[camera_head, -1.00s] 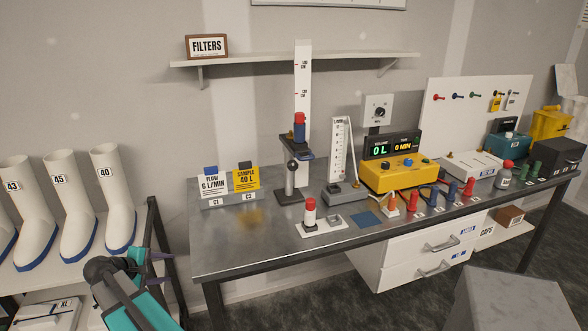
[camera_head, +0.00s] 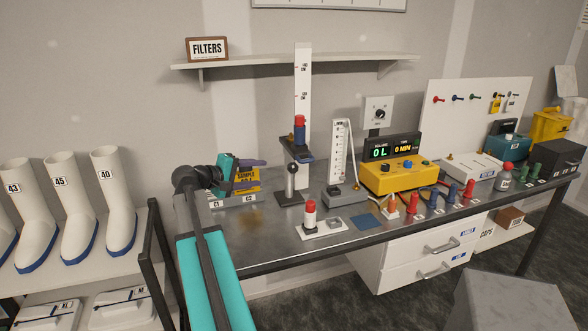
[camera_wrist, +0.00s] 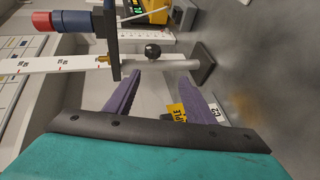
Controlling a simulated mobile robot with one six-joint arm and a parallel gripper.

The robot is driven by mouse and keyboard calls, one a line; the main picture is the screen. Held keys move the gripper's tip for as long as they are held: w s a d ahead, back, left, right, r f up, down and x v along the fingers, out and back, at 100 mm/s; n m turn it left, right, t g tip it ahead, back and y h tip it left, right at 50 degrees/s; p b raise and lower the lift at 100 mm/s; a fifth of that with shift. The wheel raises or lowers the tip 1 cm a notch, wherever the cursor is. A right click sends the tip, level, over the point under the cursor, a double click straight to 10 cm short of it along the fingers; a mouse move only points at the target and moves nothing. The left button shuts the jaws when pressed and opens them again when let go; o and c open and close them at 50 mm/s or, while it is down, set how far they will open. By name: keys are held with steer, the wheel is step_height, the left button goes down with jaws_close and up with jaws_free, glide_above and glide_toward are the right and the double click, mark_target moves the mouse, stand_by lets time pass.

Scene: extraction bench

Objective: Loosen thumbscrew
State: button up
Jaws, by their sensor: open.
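A stand with a grey post (camera_head: 290,186) rises from a dark base on the bench. A round black knob (camera_head: 291,167) sits on the post, and this knob also shows in the wrist view (camera_wrist: 153,51). Above it a dark bracket holds a red-and-blue cylinder (camera_head: 299,130). A small brass part (camera_wrist: 103,58) shows at the bracket; I cannot tell which of the two is the thumbscrew. My gripper (camera_head: 250,167) is left of the stand, above the cards. In the wrist view its purple fingers (camera_wrist: 160,78) are apart and empty, pointing toward the post and knob, not around them.
A tall white scale (camera_head: 302,80) rises behind the stand. A red-and-white cylinder (camera_head: 310,211) and a yellow meter box (camera_head: 400,175) stand to the right. The front left bench top is clear.

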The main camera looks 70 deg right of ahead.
mark_target(289, 169)
steer(key=s, duration=0.2)
steer(key=d+r, duration=0.1)
steer(key=shift+s+d+m+g, duration=0.1)
steer(key=shift+s+m+g, duration=0.3)
steer(key=shift+d, duration=0.15)
steer(key=p+x, duration=0.3)
steer(key=x, duration=1)
steer(key=shift+d+f, duration=0.2)
steer(key=shift+f, duration=0.05)
steer(key=shift+d, duration=0.1)
steer(key=c, duration=1.1)
steer(key=shift+o, duration=0.2)
steer(key=shift+f+b, duration=0.15)
steer(key=shift+b, duration=0.35)
